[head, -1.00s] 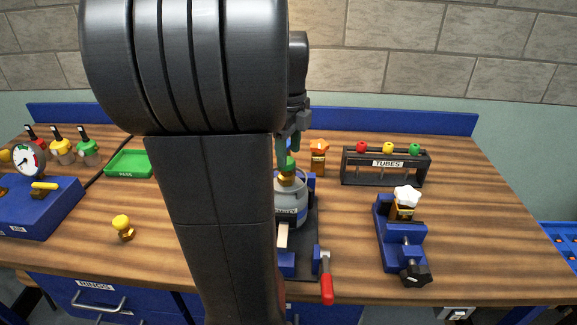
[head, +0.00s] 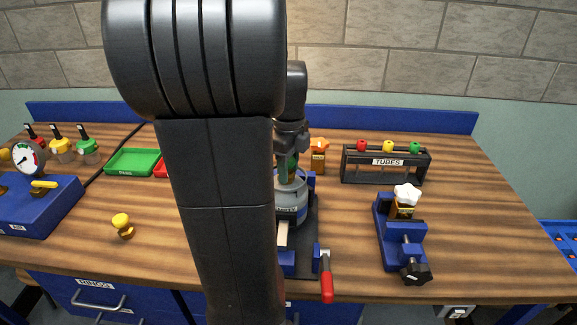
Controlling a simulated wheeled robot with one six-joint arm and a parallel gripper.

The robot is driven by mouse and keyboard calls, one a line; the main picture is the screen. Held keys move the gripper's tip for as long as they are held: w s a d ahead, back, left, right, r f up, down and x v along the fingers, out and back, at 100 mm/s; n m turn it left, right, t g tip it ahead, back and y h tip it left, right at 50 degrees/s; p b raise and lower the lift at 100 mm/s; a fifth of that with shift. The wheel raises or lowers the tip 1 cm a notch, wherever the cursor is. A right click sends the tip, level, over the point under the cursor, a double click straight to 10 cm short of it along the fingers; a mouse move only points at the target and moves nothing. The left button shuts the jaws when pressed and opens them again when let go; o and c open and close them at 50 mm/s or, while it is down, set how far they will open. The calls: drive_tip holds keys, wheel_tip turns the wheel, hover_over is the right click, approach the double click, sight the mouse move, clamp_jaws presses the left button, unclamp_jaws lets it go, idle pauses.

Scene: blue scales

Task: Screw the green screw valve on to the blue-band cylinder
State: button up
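The grey cylinder (head: 290,205) stands upright in a blue and black clamp on the bench, partly behind my arm; a blue band shows near its top. The green screw valve (head: 292,167) with a brass base sits at the cylinder's top. Whether its thread is engaged cannot be seen. My gripper (head: 287,168) points down from above, its fingers at the green valve head. My arm hides its left side, so I cannot tell whether the fingers are closed on the valve or only around it.
A red-handled lever (head: 326,280) stands at the clamp's front right. A blue vice (head: 400,240) holds a white-topped valve. The tube rack (head: 386,165) and an orange-topped valve (head: 319,155) are behind. A yellow-topped valve (head: 122,225) and green tray (head: 134,162) are at left.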

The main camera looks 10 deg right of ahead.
drive_tip(key=m+p, duration=0.1)
drive_tip(key=m, duration=0.2)
drive_tip(key=shift+r, duration=0.1)
drive_tip(key=m+p, duration=0.1)
drive_tip(key=m, duration=0.3)
drive_tip(key=o, duration=1.1)
drive_tip(key=shift+o, duration=0.2)
